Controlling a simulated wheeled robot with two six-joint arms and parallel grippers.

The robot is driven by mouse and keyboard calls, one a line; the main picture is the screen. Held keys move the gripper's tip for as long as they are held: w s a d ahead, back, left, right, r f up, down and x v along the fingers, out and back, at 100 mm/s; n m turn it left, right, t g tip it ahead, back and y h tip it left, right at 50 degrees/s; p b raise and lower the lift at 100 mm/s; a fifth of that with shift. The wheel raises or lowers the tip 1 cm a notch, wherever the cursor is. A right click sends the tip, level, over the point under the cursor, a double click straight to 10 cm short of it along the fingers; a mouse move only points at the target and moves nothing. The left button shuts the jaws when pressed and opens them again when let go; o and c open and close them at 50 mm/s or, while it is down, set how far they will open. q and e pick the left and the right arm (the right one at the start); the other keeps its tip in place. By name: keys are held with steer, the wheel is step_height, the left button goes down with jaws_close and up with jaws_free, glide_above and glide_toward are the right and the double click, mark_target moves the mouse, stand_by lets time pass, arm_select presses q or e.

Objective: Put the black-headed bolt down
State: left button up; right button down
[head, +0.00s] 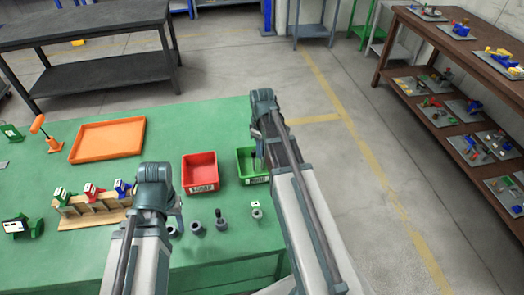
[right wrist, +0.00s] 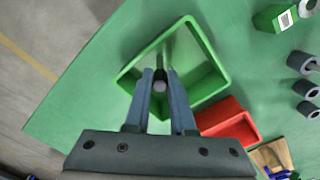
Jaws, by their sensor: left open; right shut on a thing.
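The black-headed bolt (right wrist: 159,84) is between the fingertips of my right gripper (right wrist: 160,88); it looks dark with a pale grey round end toward the camera. The gripper is shut on it, above the inside of the green bin (right wrist: 211,88). I cannot tell whether the bolt touches the bin floor. In the head view the green bin (head: 246,180) is partly hidden behind my right gripper (head: 256,148). My left gripper (head: 179,212) is open, low over the table near the grey cylinders, its fingers mostly hidden by its wrist.
A red bin (head: 200,187) stands left of the green one. Grey cylindrical parts (head: 196,227) stand in front of the bins. A wooden rack (head: 88,214) holds small coloured jacks. An orange tray (head: 108,154) lies farther back. The green table (head: 200,122) is clear behind the bins.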

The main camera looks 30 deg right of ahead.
steer(key=c, duration=0.8)
jaws_free()
steer(key=shift+o, duration=0.2)
step_height(320, 180, up, 12)
steer(key=p, duration=1.2)
steer(key=shift+r, duration=0.1)
steer(key=s+a, duration=0.5)
steer(key=a, duration=0.3)
steer(key=s+a+m, duration=0.1)
steer(key=s+a, duration=0.4)
steer(key=a, duration=0.2)
steer(key=s+a+m+h, duration=0.1)
steer(key=s+a, duration=0.4)
steer(key=a, duration=0.3)
steer(key=shift+a, duration=0.35)
